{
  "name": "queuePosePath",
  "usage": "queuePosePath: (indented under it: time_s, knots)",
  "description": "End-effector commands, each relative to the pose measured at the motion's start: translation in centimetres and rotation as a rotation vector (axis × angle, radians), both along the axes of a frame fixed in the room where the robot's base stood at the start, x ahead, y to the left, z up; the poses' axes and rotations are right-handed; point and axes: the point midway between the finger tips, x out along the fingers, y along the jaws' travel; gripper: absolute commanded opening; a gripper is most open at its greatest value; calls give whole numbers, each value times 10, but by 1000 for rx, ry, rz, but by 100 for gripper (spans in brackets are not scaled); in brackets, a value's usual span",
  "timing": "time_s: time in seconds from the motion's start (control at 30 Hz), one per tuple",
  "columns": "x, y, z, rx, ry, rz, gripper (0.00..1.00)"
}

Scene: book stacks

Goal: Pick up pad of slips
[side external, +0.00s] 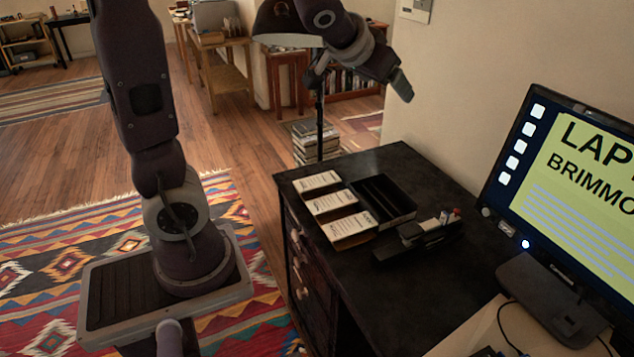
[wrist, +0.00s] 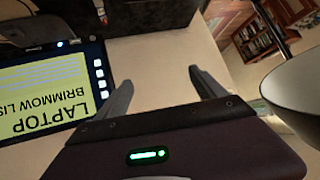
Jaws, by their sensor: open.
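Three white, printed paper-topped blocks lie in a row on the dark desk (side external: 430,170) in the side view: a far one (side external: 318,181), a middle one (side external: 330,201) and a near one (side external: 349,228). They look like pads of slips, but the print is too small to read. My gripper (side external: 402,86) is high above the desk's back edge, well apart from them. In the wrist view my gripper (wrist: 160,88) has its two fingers spread, with nothing between them. No pad shows in the wrist view.
A black compartment tray (side external: 381,201) stands right beside the white blocks. A black holder with small items (side external: 420,238) lies in front of it. A monitor (side external: 572,170) stands at the right, also seen in the wrist view (wrist: 55,90). A lamp shade (side external: 287,22) hangs near my arm.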

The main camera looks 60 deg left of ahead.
Motion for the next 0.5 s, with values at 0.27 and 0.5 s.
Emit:
queuePosePath:
  time_s: [0.27,0.5]
  knots:
    - [146,41,-166,-32,22,-321,80]
    - [32,158,-312,-225,563,-395,80]
